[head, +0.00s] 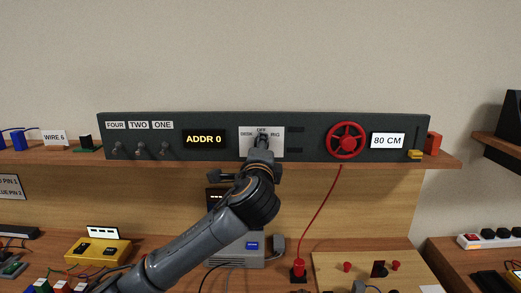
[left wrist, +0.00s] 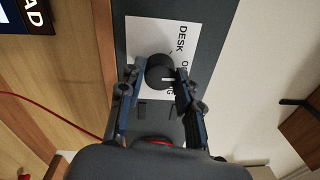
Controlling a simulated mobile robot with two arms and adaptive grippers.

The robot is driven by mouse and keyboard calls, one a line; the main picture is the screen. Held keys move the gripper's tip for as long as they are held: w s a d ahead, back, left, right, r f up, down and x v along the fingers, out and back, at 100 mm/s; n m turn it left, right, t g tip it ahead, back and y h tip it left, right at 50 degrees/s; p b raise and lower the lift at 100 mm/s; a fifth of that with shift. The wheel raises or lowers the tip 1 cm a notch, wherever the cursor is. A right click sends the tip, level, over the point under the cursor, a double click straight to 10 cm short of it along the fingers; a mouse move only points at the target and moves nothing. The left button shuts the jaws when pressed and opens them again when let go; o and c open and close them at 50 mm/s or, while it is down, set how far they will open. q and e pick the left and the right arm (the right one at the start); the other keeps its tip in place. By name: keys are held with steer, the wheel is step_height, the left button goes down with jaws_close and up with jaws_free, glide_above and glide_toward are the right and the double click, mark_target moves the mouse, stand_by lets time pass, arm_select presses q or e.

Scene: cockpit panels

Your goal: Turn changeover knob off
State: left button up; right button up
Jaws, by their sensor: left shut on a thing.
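The changeover knob (left wrist: 158,70) is a dark round knob on a white plate (head: 277,147) in the middle of the dark panel. The plate reads DESK, OFF and RIG, with OFF at the top in the head view. My left gripper (head: 262,143) is at the knob, shut on it; in the left wrist view its two fingers (left wrist: 157,83) stand on either side of the knob. A short white mark on the knob points roughly right in that view, but a finger partly covers the OFF and RIG labels, so its exact setting is unclear. My right gripper is not in view.
The panel (head: 220,121) stands on a wooden shelf (head: 445,161). It also has several toggle switches (head: 141,148), an ADDR 0 display (head: 204,139), a red handwheel (head: 346,140) and an 80 CM display (head: 388,141). A red cable (head: 322,212) hangs below.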

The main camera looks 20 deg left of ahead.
arm_select(q)
steer(key=shift+f, duration=0.1)
steer(key=o, duration=1.2)
steer(key=shift+c, duration=0.2)
steer(key=v, duration=1.2)
